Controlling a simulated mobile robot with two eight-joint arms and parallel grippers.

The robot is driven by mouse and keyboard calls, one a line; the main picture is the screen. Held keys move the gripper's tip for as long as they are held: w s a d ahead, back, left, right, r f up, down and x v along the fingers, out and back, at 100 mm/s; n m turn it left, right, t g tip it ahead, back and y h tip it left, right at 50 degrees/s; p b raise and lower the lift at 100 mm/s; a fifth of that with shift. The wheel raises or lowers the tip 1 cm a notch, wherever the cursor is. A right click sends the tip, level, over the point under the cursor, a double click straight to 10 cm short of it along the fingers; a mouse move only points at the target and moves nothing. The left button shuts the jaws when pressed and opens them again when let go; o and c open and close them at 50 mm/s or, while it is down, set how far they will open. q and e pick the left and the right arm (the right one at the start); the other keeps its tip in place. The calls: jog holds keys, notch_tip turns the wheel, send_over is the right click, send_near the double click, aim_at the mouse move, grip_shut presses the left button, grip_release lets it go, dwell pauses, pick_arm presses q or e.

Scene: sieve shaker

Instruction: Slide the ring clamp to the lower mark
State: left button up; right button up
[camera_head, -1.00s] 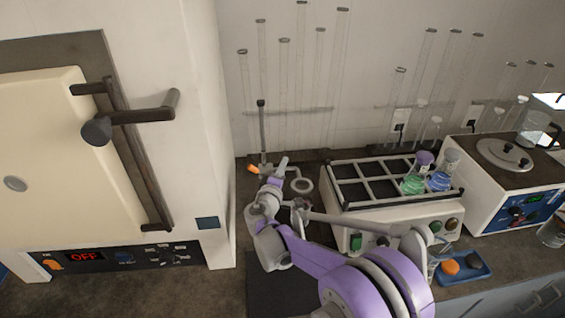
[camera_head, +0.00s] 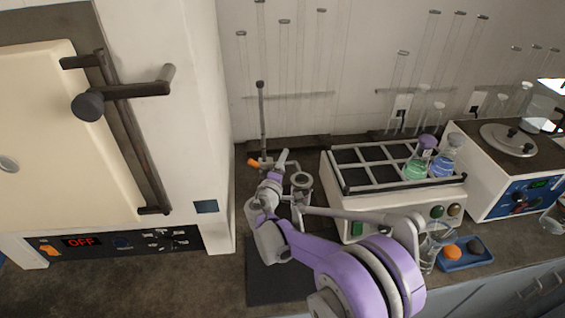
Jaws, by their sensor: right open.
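The ring clamp (camera_head: 302,180) is a grey ring with an orange knob (camera_head: 253,162), on a thin dark upright rod (camera_head: 262,118) beside the oven. My right gripper (camera_head: 290,176) is open at the clamp, with one finger showing between the knob and the ring. It overlaps the clamp, and I cannot tell whether it touches it. My wrist and arm hide the lower rod and much of the stand's base. I cannot make out the marks on the rod. My left gripper is out of view.
The cream oven (camera_head: 215,130) stands close on the left. A shaker with a rack (camera_head: 405,200) of flasks stands close on the right. A blue tray (camera_head: 485,262) lies in front of it. A dark mat (camera_head: 275,285) lies under my arm, with bare bench to its left.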

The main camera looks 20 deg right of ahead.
aim_at(303, 188)
jog(key=v, duration=1)
jog(key=shift+s, duration=0.25)
jog(key=shift+a, duration=0.1)
jog(key=s+d+m+g, duration=0.1)
jog(key=s, duration=0.1)
jog(key=s+d+m+g+p, duration=0.1)
jog(key=s+d, duration=0.1)
jog(key=s+d+r+g, duration=0.1)
jog(key=s+d, duration=0.1)
jog(key=shift+s+m+y+p, duration=0.25)
jog(key=shift+m+y+p, duration=0.05)
jog(key=shift+m+y, duration=0.1)
jog(key=s+a+m+g+y+p, duration=0.1)
jog(key=s+m+g+y, duration=0.1)
jog(key=s, duration=0.6)
jog(key=s+a+f+m+g+y+p, duration=0.1)
jog(key=s+y, duration=0.3)
jog(key=s, duration=0.4)
jog(key=s+a+f+m+g+y+p, duration=0.1)
jog(key=s+a+m+g+y+p, duration=0.1)
jog(key=s, duration=0.5)
jog(key=shift+s+a+f+m+g+y+p, duration=0.25)
jog(key=shift+s+a+m+g+y+p, duration=0.25)
jog(key=shift+m, duration=0.2)
jog(key=shift+w+d, duration=0.1)
jog(key=shift+w, duration=0.05)
